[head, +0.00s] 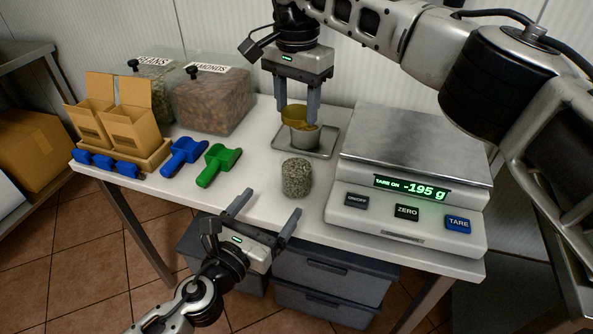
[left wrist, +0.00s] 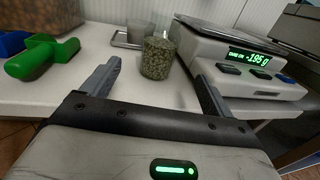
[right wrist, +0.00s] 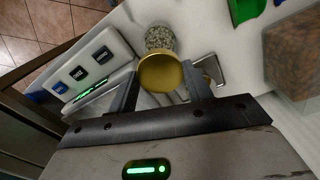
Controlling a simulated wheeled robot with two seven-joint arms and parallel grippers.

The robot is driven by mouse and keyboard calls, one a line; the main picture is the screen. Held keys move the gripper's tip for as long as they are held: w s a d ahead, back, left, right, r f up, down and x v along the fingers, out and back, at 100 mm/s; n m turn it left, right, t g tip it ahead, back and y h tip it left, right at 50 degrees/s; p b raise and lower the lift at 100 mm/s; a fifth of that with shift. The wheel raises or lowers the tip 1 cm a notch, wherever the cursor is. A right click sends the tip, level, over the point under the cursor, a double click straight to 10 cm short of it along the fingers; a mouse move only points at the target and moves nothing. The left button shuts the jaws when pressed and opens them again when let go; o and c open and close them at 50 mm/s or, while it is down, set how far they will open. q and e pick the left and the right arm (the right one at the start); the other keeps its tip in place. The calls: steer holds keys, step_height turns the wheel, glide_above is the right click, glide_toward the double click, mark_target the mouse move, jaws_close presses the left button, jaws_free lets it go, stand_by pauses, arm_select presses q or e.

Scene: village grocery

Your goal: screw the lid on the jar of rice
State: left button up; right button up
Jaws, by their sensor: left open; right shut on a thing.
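The jar (head: 297,177) is a short clear jar full of grey-green grains. It stands upright and uncovered near the table's front edge, and also shows in the left wrist view (left wrist: 158,58). My right gripper (head: 298,118) is shut on the round gold lid (head: 293,113), behind the jar and above a small metal cup. The lid also shows between its fingers in the right wrist view (right wrist: 160,73). My left gripper (head: 268,205) is open and empty in front of the jar, its fingers pointing toward it without touching.
The metal cup (head: 306,134) stands on a small tray (head: 325,148) behind the jar. A scale (head: 415,150) reading -195 g is close on the right. Green (head: 219,163) and blue (head: 184,155) scoops, cardboard boxes (head: 132,128) and clear bins (head: 213,100) fill the left and back.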

arm_select(q)
steer(key=x, duration=1.2)
steer(key=c, duration=1.5)
steer(key=shift+o, duration=0.2)
arm_select(e)
glide_above(296, 150)
steer(key=shift+f, duration=2.5)
steer(key=shift+f, duration=0.1)
steer(key=shift+f, duration=0.8)
steer(key=shift+f, duration=0.55)
